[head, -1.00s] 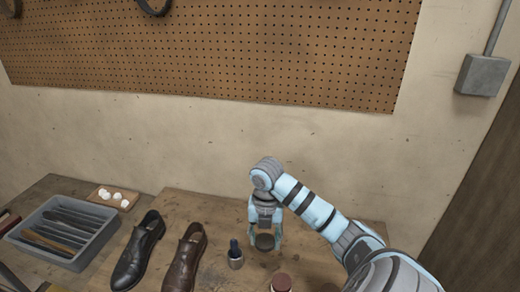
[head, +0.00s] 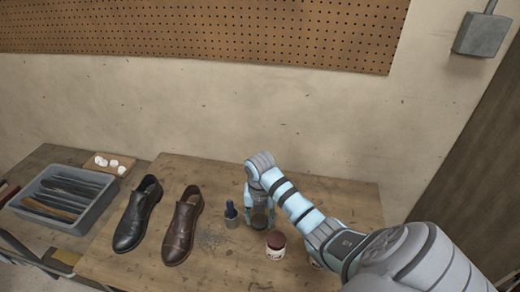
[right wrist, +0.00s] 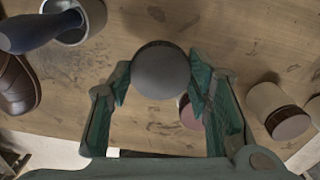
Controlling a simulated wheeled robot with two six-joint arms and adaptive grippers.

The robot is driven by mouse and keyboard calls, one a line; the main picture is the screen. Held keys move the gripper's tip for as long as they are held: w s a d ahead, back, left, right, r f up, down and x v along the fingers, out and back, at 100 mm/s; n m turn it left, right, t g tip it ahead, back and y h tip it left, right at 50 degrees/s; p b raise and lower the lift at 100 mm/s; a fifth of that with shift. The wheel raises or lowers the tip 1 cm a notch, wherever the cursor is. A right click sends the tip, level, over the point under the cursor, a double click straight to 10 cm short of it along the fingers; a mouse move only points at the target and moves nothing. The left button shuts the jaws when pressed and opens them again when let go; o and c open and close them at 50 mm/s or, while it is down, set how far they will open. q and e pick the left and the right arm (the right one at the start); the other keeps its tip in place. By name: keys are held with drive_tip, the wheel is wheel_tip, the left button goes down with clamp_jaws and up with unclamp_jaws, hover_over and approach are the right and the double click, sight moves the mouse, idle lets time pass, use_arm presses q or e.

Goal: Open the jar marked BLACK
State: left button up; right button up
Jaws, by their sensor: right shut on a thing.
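My right gripper (head: 258,212) is shut around a round jar with a dark lid (right wrist: 160,70), and the fingers (right wrist: 160,82) press on either side of it in the right wrist view. In the head view the dark jar (head: 259,219) shows partly between the fingers, at the table's middle right. Its label is hidden, so I cannot read BLACK on it. The lid looks on, and I cannot tell whether the jar is touching the table. My left gripper is not in view.
A white-labelled jar with a dark red lid (head: 275,244) stands just in front. A cup with a blue-handled tool (head: 231,216) is close on the left. Black (head: 137,215) and brown (head: 183,226) shoes and a grey tray (head: 62,198) lie further left. Another capped jar (right wrist: 275,108) is at right.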

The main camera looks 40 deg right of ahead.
sight(260, 236)
wheel_tip(260, 236, down, 3)
drive_tip(key=shift+f, duration=0.1)
wheel_tip(260, 236, down, 4)
drive_tip(key=b, duration=0.4)
drive_tip(key=shift+f, duration=0.2)
drive_tip(key=shift+f+b, duration=0.25)
drive_tip(key=shift+b, duration=0.1)
drive_tip(key=shift+s+r+p, duration=0.1)
drive_tip(key=shift+r+p, duration=0.2)
drive_tip(key=shift+r, duration=0.05)
drive_tip(key=shift+c, duration=0.6)
drive_tip(key=shift+f, duration=0.2)
drive_tip(key=o, duration=1.4)
drive_tip(key=shift+d, duration=0.1)
drive_tip(key=shift+r, duration=0.1)
